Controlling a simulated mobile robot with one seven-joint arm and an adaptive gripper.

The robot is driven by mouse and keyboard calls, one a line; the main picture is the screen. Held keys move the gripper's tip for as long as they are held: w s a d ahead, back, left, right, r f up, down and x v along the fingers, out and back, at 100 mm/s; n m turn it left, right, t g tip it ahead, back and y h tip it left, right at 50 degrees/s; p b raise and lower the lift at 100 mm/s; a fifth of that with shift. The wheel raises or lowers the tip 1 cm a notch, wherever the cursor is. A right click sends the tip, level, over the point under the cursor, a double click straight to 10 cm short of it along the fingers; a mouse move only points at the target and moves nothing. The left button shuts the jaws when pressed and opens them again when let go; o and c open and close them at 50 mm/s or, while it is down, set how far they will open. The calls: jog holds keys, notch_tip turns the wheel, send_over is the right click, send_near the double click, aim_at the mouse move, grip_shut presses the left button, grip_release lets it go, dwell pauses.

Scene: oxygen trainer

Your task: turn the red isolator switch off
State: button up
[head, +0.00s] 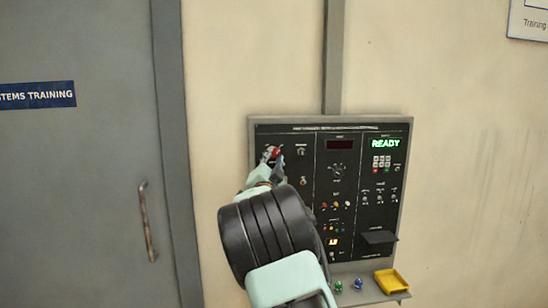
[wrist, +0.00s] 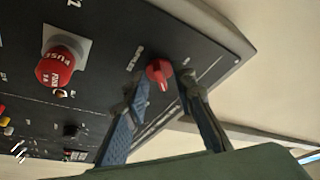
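The red isolator switch (wrist: 159,71) is a small red rotary knob on the black panel, close to the panel's edge in the wrist view. In the head view the red knob (head: 275,153) shows at the panel's upper left, partly covered by my gripper (head: 272,164). My gripper (wrist: 163,84) is open. In the wrist view its two blue-grey fingers stand to either side of the knob, with a gap showing on each side. The fingertips look close to the panel face. Whether either finger touches the knob, I cannot tell.
A yellow tray (head: 391,281) sits below.

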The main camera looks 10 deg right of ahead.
grip_shut()
